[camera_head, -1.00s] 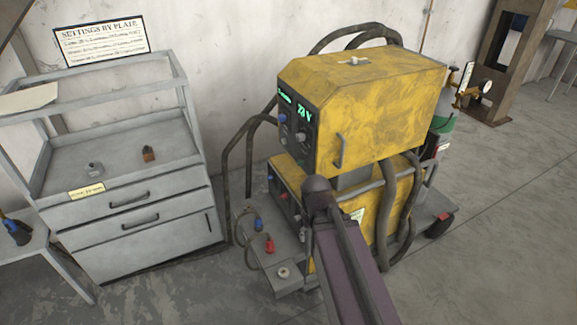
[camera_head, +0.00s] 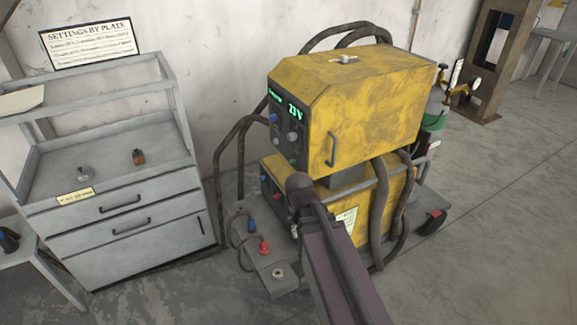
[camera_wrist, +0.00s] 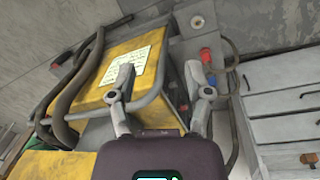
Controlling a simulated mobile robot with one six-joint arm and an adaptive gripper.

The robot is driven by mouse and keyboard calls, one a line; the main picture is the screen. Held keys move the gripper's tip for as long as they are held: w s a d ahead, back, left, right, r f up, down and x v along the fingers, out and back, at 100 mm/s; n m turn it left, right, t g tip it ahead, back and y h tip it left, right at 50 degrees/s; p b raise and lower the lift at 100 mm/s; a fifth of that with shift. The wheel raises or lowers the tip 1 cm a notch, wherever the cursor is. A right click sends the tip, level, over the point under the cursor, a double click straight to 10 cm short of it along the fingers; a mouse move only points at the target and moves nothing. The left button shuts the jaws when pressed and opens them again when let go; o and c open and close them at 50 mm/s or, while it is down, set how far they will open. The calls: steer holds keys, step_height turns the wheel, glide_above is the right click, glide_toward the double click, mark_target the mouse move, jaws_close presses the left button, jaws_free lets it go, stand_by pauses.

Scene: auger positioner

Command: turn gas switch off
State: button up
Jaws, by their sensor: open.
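The yellow welding machine (camera_head: 370,95) stands on a grey cart. Its upper dark front panel (camera_head: 287,125) has a lit green display reading about 23 V, knobs and small controls; I cannot tell which is the gas switch. The lower yellow unit (camera_head: 374,215) has red and blue controls on its front, partly behind my arm. A green gas bottle with a gauge (camera_head: 475,83) stands behind the machine. My gripper (camera_wrist: 157,78) is open and empty in the wrist view, with the lower unit's yellow top and papered side beyond its fingers. In the head view my arm hides the fingers.
Thick dark hoses (camera_head: 392,210) hang at the machine's side and back. Blue and red connectors (camera_head: 263,246) stand on the cart's front. A grey drawer cabinet (camera_head: 130,225) stands to the left with small items on its shelf. The floor to the right is clear.

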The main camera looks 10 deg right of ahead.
steer(key=w+f+m+h+b, duration=0.2)
steer(key=w+m+h+b, duration=0.15)
steer(key=w, duration=0.45)
steer(key=m+t+h+b, duration=0.5)
steer(key=m+h+b, duration=0.5)
steer(key=h, duration=0.2)
glide_toward(290, 162)
steer(key=a, duration=0.4)
steer(key=shift+s+d+f, duration=0.15)
steer(key=shift+s+f, duration=0.1)
steer(key=shift+s, duration=0.2)
steer(key=x, duration=1.3)
steer(key=shift+w+d+r, duration=0.1)
steer(key=shift+d+r, duration=0.05)
steer(key=shift+d, duration=0.25)
jaws_close()
